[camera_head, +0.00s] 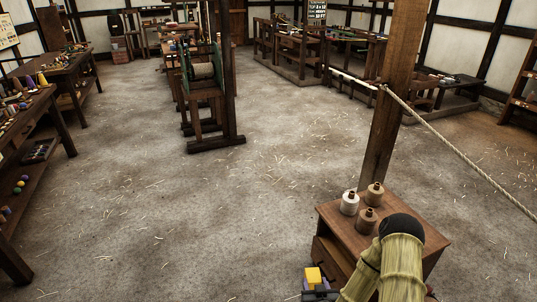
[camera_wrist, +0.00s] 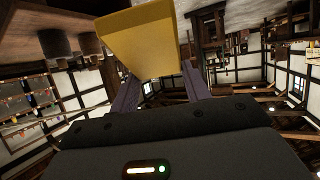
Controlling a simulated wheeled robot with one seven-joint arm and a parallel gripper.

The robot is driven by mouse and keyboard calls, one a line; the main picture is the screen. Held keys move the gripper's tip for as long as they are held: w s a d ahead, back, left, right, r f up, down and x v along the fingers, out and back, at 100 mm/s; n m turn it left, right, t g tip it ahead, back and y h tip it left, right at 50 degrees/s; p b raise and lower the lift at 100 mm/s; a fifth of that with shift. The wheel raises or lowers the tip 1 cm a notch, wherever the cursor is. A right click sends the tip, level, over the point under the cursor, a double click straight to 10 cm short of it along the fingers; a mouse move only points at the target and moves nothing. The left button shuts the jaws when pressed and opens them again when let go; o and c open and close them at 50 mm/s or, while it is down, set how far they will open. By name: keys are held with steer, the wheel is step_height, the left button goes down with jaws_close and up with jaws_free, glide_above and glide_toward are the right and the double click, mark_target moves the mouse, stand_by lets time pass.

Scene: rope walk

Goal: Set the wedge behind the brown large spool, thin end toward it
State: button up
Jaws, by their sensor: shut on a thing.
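A small wooden stand (camera_head: 335,222) at the lower right bears three spools: a cream spool (camera_head: 349,204), a tan spool (camera_head: 375,195) and a darker brown spool (camera_head: 366,221) in front. The brown one looks like the brown large spool, though sizes are hard to compare. My gripper (camera_head: 319,291) is low, left of the stand's front, below its top. It is shut on the yellow wedge (camera_head: 313,276). In the wrist view the wedge (camera_wrist: 143,40) sits between the purple fingers (camera_wrist: 158,69). Which end is thin is unclear. Two spools show dark at the upper left (camera_wrist: 54,43).
A wooden post (camera_head: 385,130) rises behind the stand, with a rope (camera_head: 450,142) running from it to the right. A wooden frame with a reel (camera_head: 203,80) stands further back. Workbenches line the left (camera_head: 45,100). The straw-strewn floor (camera_head: 180,220) between is open.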

step_height(320, 180, up, 10)
steer(key=s+p, duration=0.1)
steer(key=p, duration=0.7)
steer(key=shift+s, duration=0.3)
steer(key=shift+f, duration=0.1)
stand_by(1.6)
